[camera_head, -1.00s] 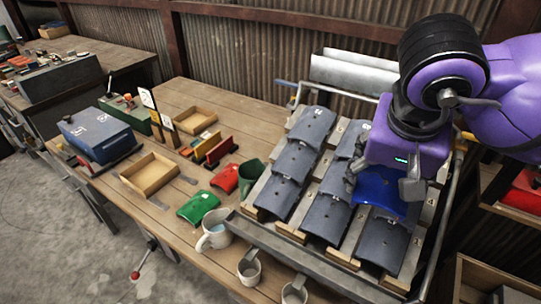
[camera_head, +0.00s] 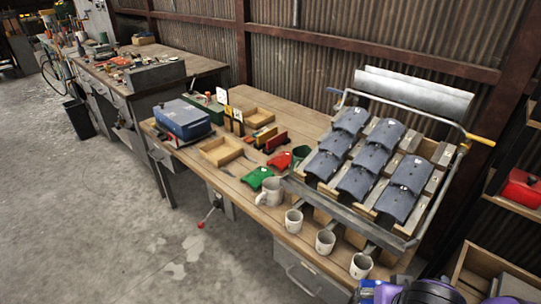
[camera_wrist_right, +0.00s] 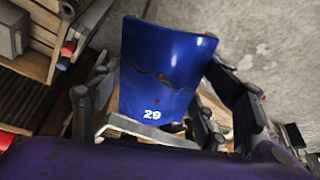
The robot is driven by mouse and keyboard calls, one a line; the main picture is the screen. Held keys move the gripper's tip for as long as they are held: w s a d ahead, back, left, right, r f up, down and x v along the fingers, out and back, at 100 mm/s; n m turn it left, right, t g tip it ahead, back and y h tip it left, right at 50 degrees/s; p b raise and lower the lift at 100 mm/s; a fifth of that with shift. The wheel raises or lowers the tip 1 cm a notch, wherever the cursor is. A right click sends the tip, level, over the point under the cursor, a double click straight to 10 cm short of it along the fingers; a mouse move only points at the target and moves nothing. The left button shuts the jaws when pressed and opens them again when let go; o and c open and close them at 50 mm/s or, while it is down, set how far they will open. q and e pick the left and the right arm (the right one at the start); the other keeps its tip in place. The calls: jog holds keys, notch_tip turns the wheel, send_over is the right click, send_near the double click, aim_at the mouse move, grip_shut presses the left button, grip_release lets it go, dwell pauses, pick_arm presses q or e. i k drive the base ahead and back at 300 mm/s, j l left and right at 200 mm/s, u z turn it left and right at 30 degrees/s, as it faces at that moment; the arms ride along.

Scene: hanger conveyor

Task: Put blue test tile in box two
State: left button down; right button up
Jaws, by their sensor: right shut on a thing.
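The blue test tile (camera_wrist_right: 165,70) fills the middle of the right wrist view. It is curved and glossy, with a white "29" near its lower edge and dark crack-like marks across its middle. My right gripper (camera_wrist_right: 165,98) is shut on it, with dark fingers at both sides. In the head view only part of my purple right arm shows at the bottom right, and I cannot make out the tile there. Two open wooden boxes, a nearer one (camera_head: 221,151) and a farther one (camera_head: 257,117), lie on the bench by two upright cards (camera_head: 237,115) whose marks are too small to read. My left gripper is not in view.
A metal rack (camera_head: 435,175) holds several grey tiles (camera_head: 370,155). A green tile (camera_head: 257,178) and a red tile (camera_head: 280,161) lie beside it. Mugs (camera_head: 293,221) line the bench's front edge. A blue case (camera_head: 183,119) stands left. Concrete floor (camera_head: 130,220) is open in front.

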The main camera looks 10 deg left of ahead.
aim_at(222, 154)
jog(key=i+j+z, duration=0.15)
jog(key=i+j, duration=0.15)
jog(key=j, duration=0.25)
jog(key=i+j+z, duration=0.15)
jog(key=j, duration=0.45)
jog(key=i+j+z, duration=0.1)
jog(key=i+j, duration=0.2)
jog(key=j, duration=0.3)
jog(key=i+j+z, duration=0.15)
jog(key=j, duration=0.5)
jog(key=i+j+z, duration=0.15)
jog(key=j, duration=0.5)
jog(key=i+j+z, duration=0.15)
jog(key=j, duration=0.5)
jog(key=i+j+z, duration=0.1)
jog(key=j, duration=0.6)
jog(key=j+z, duration=0.15)
jog(key=j, duration=0.5)
jog(key=i, duration=0.1)
